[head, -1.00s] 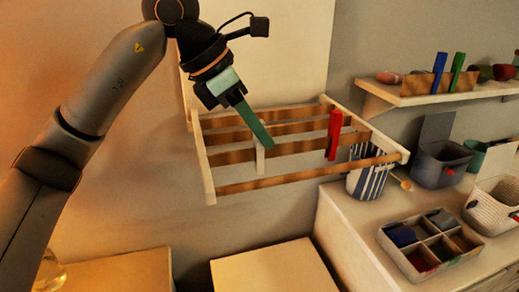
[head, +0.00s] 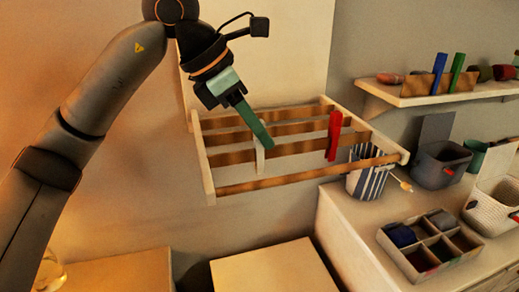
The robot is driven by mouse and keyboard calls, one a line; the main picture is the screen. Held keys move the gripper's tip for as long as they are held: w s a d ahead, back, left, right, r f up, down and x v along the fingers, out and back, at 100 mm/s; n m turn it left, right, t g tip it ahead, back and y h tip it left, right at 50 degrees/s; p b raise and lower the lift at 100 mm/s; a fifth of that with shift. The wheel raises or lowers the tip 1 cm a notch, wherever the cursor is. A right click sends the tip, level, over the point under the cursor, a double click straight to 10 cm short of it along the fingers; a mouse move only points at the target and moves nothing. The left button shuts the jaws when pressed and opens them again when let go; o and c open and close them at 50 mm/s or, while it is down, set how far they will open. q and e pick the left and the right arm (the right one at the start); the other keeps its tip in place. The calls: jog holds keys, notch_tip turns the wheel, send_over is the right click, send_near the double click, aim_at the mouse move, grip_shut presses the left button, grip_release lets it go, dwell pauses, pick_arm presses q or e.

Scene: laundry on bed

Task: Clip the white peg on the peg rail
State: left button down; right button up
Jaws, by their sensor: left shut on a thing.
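The white peg (head: 260,160) hangs upright at a wooden bar of the peg rail (head: 237,157). My left gripper (head: 257,127) is above it, its green fingers slanting down to the peg's top, shut on it. The fingers cover the upper end of the peg, so I cannot tell how firmly it sits on the bar. A red peg (head: 333,138) stands clipped on the rail further right. My right gripper is not in view.
A blue peg (head: 438,75) and a green peg (head: 457,72) stand on the wall shelf (head: 420,97) at right. A striped container (head: 368,180), a compartment box (head: 430,244) and baskets sit on the cabinet (head: 345,230) below. The rail's bars lie close around the gripper.

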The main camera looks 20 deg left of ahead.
pick_arm(q)
jog(key=shift+r+p, duration=1.2)
jog(key=shift+r, duration=0.3)
jog(key=shift+r, duration=0.1)
jog(key=shift+r+p, duration=1.65)
jog(key=shift+p, duration=0.1)
jog(key=shift+f, duration=0.1)
